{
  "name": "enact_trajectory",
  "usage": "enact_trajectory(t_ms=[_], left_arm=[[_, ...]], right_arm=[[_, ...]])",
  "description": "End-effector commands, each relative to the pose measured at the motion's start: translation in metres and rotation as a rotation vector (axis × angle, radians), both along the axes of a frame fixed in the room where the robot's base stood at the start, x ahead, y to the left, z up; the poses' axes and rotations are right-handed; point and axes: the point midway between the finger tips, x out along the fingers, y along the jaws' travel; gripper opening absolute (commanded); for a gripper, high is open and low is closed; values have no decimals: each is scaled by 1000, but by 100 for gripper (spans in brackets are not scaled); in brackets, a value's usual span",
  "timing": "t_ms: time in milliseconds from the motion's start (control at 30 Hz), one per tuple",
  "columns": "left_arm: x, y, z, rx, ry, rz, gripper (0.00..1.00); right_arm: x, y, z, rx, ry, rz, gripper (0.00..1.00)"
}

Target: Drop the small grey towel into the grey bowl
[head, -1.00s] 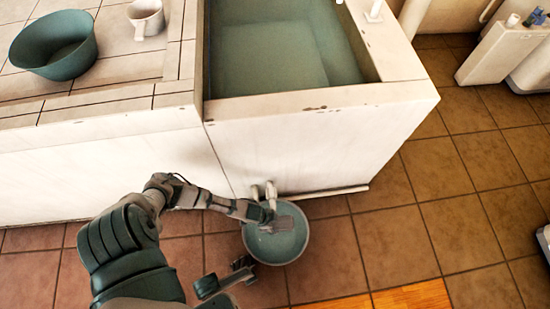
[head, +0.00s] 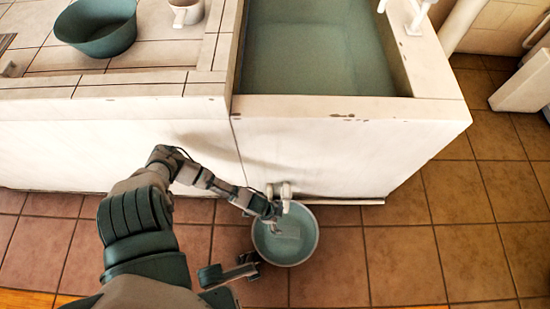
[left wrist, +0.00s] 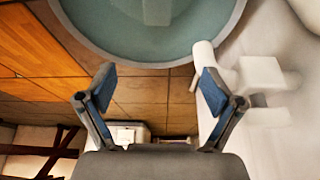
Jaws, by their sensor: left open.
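A round bowl (head: 309,252) with a pale grey rim and blue-grey inside stands on the floor against the basin's white side. A small pale grey rectangular piece, apparently the grey towel (head: 286,232), lies inside it. In the left wrist view the bowl (left wrist: 105,48) fills the top, with the grey piece (left wrist: 157,10) inside, cut off by the frame edge. My left gripper (head: 277,213) is over the bowl's wall-side edge. In the left wrist view its two fingers (left wrist: 157,78) are spread, with nothing between them. A dark part, perhaps my right gripper (head: 236,272), shows left of the bowl.
A white pipe fitting (left wrist: 258,76) stands out from the wall close to the left gripper. A teal bowl (head: 98,40) and a white mug (head: 186,12) stand on the tiled counter. The water basin (head: 315,60) is beside them. The tiled floor (head: 400,255) at right is clear.

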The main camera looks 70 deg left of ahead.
Motion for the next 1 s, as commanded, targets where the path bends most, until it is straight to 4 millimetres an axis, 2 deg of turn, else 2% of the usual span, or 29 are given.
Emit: enact_trajectory(t_ms=[100,300,867,933,1000], left_arm=[[-10,2,21,-2,3,-3,91],[-18,4,41,-4,5,-2,91],[-20,3,43,-8,6,-3,91],[-18,-2,44,-21,-4,-6,91],[-13,-18,50,-60,-36,-18,91]], right_arm=[[0,0,-1,0,1,0,0],[1,-1,-1,1,1,1,0],[3,0,-2,0,5,1,0],[1,-1,-1,1,1,0,0],[1,-1,-1,1,1,0,0]])
